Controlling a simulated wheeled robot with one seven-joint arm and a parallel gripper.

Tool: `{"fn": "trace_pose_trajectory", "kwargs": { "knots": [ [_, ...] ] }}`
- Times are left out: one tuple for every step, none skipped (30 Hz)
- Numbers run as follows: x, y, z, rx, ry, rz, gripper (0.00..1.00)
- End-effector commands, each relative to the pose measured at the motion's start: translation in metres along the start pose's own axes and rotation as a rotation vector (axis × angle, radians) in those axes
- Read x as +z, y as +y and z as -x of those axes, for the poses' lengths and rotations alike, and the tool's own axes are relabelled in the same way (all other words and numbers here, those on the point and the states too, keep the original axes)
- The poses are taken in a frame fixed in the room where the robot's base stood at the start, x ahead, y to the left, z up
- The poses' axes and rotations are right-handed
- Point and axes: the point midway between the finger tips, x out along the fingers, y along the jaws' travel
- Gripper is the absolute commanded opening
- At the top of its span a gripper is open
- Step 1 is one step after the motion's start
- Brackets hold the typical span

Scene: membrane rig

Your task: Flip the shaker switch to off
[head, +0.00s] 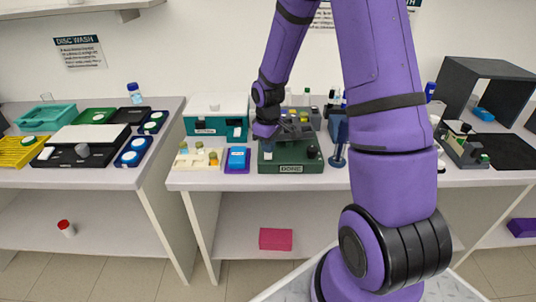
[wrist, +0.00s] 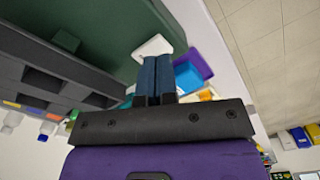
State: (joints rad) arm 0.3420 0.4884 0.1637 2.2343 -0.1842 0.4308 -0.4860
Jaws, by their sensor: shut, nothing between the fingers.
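A dark green box (head: 290,162) with a front label too small to read surely, a dark knob (head: 312,152) and a dark grey slotted top stands on the middle bench; it looks like the shaker. Its green body also fills the upper left of the wrist view (wrist: 110,25). My gripper (head: 267,141) is at the box's left side, pointing down. In the wrist view its two blue fingers (wrist: 155,60) are together and empty. A small white block (wrist: 152,44), possibly the switch, is right at the fingertips; I cannot tell contact or its position.
A blue block on a purple mat (head: 237,158) and a pale vial rack (head: 197,158) lie left of the box. A teal-and-white case (head: 215,115) is behind. A blue standing tool (head: 339,145) is close on the right. A pink box (head: 275,239) sits on the shelf below.

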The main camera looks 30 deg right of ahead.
Motion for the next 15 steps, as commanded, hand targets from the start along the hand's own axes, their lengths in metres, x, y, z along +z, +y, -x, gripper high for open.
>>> {"fn": "trace_pose_trajectory", "kwargs": {
  "knots": [
    [0.0, 0.0, 0.0, 0.0, 0.0, 0.0, 0.0],
    [0.0, 0.0, -0.0001, 0.0, 0.0, 0.0, 0.0],
    [0.0, 0.0, -0.0003, 0.0, 0.0, 0.0, 0.0],
    [0.0, 0.0, -0.0005, 0.0, 0.0, 0.0, 0.0],
    [0.0, 0.0, -0.0008, 0.0, 0.0, 0.0, 0.0],
    [0.0, -0.0001, -0.0014, 0.0, 0.0, 0.0, 0.0],
    [0.0, -0.0001, -0.0018, 0.0, -0.001, 0.0, 0.0],
    [0.0, -0.0001, -0.0022, 0.0, -0.001, 0.0, 0.0],
    [0.0, -0.0001, -0.0027, -0.001, -0.001, 0.0, 0.0],
    [0.0, -0.0001, -0.0031, -0.001, -0.001, 0.0, 0.0],
    [0.0, -0.0001, -0.0035, -0.001, -0.001, 0.0, 0.0],
    [0.0, -0.0002, -0.0041, -0.001, -0.001, 0.0, 0.0],
    [0.0, -0.0001, -0.0045, -0.001, -0.001, 0.0, 0.0],
    [0.0, -0.0002, -0.0049, -0.001, -0.001, 0.0, 0.0],
    [0.0, -0.0002, -0.0054, -0.001, -0.001, 0.0, 0.0]
  ]
}}
